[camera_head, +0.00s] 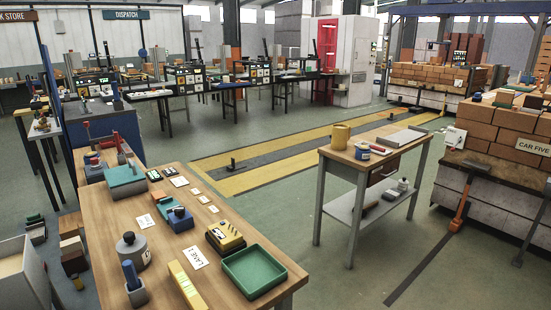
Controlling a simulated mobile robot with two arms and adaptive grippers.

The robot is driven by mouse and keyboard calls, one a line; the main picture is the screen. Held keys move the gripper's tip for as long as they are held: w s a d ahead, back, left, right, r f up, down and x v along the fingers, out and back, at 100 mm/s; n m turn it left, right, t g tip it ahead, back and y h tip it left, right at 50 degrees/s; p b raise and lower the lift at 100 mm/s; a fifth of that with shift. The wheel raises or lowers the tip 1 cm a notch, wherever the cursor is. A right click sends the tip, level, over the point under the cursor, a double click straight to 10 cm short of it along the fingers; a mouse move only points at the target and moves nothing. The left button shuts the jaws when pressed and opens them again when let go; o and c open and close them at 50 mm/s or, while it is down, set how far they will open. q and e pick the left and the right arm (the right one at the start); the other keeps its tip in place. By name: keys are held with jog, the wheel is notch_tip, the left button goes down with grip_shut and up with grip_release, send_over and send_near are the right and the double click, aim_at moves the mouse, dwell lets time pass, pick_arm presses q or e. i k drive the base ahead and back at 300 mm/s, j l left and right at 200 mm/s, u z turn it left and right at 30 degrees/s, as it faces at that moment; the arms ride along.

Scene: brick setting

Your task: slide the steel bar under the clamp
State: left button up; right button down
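I cannot pick out the steel bar with certainty. A flat pale grey piece (401,137) lies on the top of the side table, but I cannot tell whether it is the bar. A small device with red upright handles (120,144) stands at the far left end of the wooden bench and may be the clamp. It is too small to see whether anything lies under it. Neither of my grippers shows in the head view.
The wooden bench (150,212) holds a green tray (254,272), a yellow-black device (225,238), a grey weight (133,252) and paper labels. Brick stacks (490,130) stand at right. Floor between tables is clear.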

aim_at(129, 153)
jog(key=i+l+z, duration=1.05)
jog(key=i+z, duration=0.25)
jog(key=i+u, duration=0.4)
jog(key=i, duration=0.15)
jog(key=i+l+u, duration=0.2)
jog(key=i+u, duration=0.2)
jog(key=i, duration=0.15)
jog(key=i+j+u, duration=0.3)
jog(key=u, duration=0.2)
jog(key=i+j+u, duration=0.1)
jog(key=i+u, duration=0.85)
jog(key=i+l+u, duration=0.2)
jog(key=i+u, duration=0.3)
